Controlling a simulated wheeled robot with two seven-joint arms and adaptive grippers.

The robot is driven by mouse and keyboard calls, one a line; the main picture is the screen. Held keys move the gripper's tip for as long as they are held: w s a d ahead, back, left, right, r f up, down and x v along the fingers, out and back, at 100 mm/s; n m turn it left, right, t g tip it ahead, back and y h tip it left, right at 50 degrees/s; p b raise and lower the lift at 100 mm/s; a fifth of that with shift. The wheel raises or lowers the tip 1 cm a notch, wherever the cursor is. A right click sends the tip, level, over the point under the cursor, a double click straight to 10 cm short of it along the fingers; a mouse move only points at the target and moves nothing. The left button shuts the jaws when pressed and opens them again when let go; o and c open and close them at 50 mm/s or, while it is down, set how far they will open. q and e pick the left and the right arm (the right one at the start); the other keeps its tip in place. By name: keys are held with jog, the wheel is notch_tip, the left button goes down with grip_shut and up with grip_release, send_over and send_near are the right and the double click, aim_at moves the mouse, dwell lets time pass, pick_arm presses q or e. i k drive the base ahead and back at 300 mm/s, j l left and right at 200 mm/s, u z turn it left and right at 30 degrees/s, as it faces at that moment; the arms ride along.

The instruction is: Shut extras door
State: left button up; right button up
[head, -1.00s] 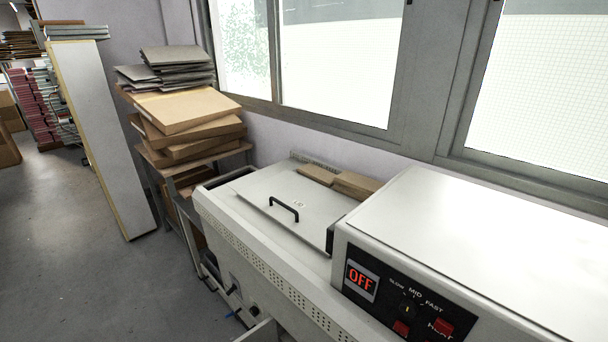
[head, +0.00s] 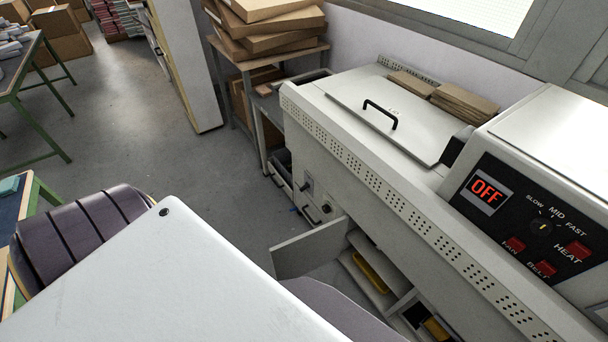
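A small white door (head: 305,250) stands open on the lower front of the long white machine (head: 350,172). It sticks out into the room, and no label is readable on it. The opening (head: 362,268) beside it shows a shelf with a yellow item (head: 371,276) inside. I cannot tell for sure that this is the extras door. Neither of my grippers shows in the head view, and nothing is seen touching the door.
The machine's control panel (head: 530,215) reads OFF. Another open compartment (head: 430,322) shows at the bottom edge. A stacked-box stand (head: 265,62) and a leaning white board (head: 187,70) are farther back. Grey floor (head: 200,165) is clear left of the door.

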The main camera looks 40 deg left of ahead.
aim_at(298, 256)
jog(key=j+z, duration=0.2)
jog(key=j, duration=0.2)
jog(key=k+j+z, duration=0.15)
jog(key=j, duration=0.25)
jog(key=k+j+z, duration=0.2)
jog(key=j, duration=0.15)
jog(key=j+z, duration=0.2)
jog(key=j, duration=0.35)
jog(key=k+j+z, duration=0.2)
jog(key=j, duration=0.35)
jog(key=j+z, duration=0.15)
jog(key=j, duration=0.3)
jog(key=k+j+z, duration=0.2)
jog(key=j, duration=0.25)
jog(key=j+z, duration=0.15)
jog(key=j, duration=0.3)
jog(key=k+j+z, duration=0.2)
jog(key=j, duration=0.2)
